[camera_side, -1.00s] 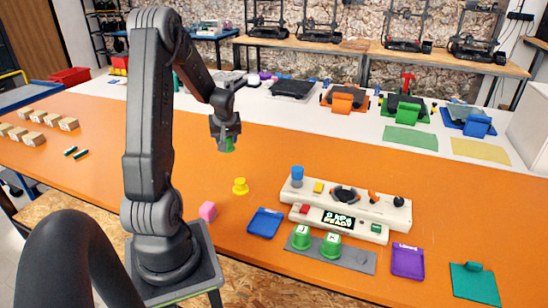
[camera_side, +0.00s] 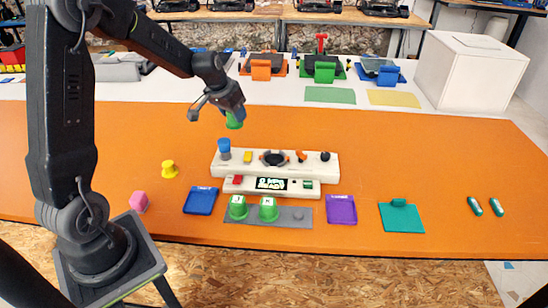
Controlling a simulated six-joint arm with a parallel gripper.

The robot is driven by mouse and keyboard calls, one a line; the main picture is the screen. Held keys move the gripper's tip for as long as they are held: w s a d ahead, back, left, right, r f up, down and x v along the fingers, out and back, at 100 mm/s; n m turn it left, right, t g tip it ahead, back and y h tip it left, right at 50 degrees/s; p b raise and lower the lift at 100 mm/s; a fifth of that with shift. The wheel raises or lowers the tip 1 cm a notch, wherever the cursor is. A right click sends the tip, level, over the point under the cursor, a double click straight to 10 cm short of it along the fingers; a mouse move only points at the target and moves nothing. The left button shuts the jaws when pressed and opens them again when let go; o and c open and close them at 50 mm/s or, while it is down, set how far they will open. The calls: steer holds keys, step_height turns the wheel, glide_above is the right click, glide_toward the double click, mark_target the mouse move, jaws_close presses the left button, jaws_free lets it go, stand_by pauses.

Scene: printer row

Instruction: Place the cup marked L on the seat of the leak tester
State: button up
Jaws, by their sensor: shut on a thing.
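My gripper (camera_side: 233,112) is shut on a green cup (camera_side: 234,122), held in the air above and behind the left end of the leak tester (camera_side: 330,167). Any letter on this cup is not readable. The tester is a long white unit with a dark round ring (camera_side: 274,158), which looks like the seat, and a lit display (camera_side: 271,184). The ring looks empty, and the held cup is to its upper left in the picture, apart from it. Two more green cups, (camera_side: 238,208) and (camera_side: 268,210), stand on a grey strip (camera_side: 297,222) in front; their small letters are unclear.
A blue cylinder (camera_side: 224,149) and a black knob (camera_side: 325,156) stand up on the tester. A blue tray (camera_side: 201,201), purple tray (camera_side: 341,210) and teal plate (camera_side: 401,217) lie around it. A yellow piece (camera_side: 169,169) and pink cube (camera_side: 138,202) are left. The orange table behind the tester is clear.

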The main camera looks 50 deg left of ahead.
steer(key=w+d+f, duration=0.2)
steer(key=d, duration=0.1)
steer(key=w+d+f, duration=0.2)
steer(key=w+d, duration=0.1)
steer(key=w+d+f, duration=0.2)
steer(key=d, duration=0.1)
steer(key=shift+w+f, duration=0.15)
steer(key=shift+f, duration=2.3)
steer(key=shift+f, duration=0.1)
steer(key=o, duration=1)
steer(key=shift+c, duration=0.2)
